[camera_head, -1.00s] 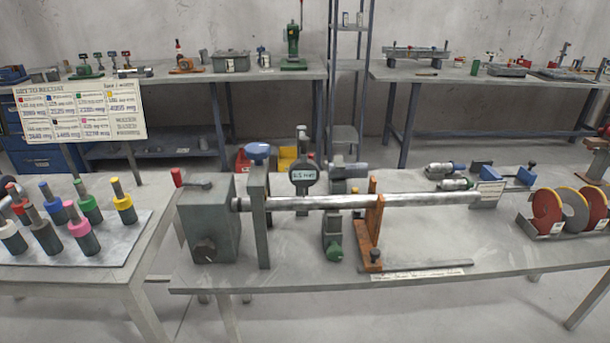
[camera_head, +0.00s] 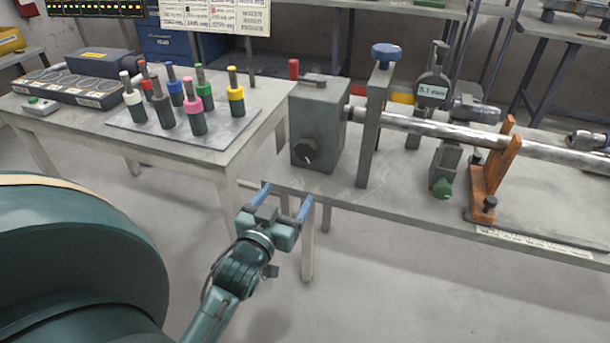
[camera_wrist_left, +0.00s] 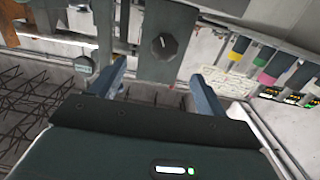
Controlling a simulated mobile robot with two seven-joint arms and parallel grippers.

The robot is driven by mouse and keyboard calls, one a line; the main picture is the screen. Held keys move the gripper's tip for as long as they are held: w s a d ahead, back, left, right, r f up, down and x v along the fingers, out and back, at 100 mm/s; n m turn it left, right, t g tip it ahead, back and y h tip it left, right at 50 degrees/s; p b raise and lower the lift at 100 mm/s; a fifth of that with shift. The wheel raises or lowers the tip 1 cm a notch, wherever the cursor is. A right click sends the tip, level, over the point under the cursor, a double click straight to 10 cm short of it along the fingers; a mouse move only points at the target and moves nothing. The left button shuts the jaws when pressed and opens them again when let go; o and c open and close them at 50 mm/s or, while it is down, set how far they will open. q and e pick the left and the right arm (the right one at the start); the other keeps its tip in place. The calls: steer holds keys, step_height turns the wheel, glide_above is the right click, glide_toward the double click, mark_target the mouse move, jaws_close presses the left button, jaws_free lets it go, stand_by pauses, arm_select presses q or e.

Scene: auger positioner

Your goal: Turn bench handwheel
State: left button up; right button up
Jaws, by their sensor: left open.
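A dark faceted knob (camera_head: 307,152), the part that looks most like a handwheel, sits on the front face of a grey-green box (camera_head: 326,118) at the left end of the bench (camera_head: 400,215). It also shows in the left wrist view (camera_wrist_left: 164,46), ahead of and between the fingers. My left gripper (camera_head: 284,201) is open and empty, with blue fingers, below and in front of the box near the bench's front edge. It is apart from the knob. In the left wrist view the gripper (camera_wrist_left: 159,76) frames clear space. My right gripper is not in view.
A long metal bar (camera_head: 450,128) runs right from the box past a dial gauge (camera_head: 431,91), a green knob (camera_head: 442,188) and an orange stand (camera_head: 490,180). A side table to the left holds a plate (camera_head: 150,130) of coloured-collar pegs. Open floor lies before the bench.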

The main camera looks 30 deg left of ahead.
mark_target(304, 155)
arm_select(q)
steer(key=x, duration=0.4)
steer(key=a+x, duration=0.1)
steer(key=x, duration=0.3)
steer(key=r+x, duration=0.1)
steer(key=x, duration=0.3)
steer(key=shift+w+a+f, duration=0.1)
steer(key=shift+w+a, duration=0.1)
steer(key=shift+w, duration=0.1)
steer(key=shift+w+a, duration=0.1)
steer(key=shift+w, duration=0.3)
steer(key=c, duration=1)
steer(key=shift+o, duration=0.2)
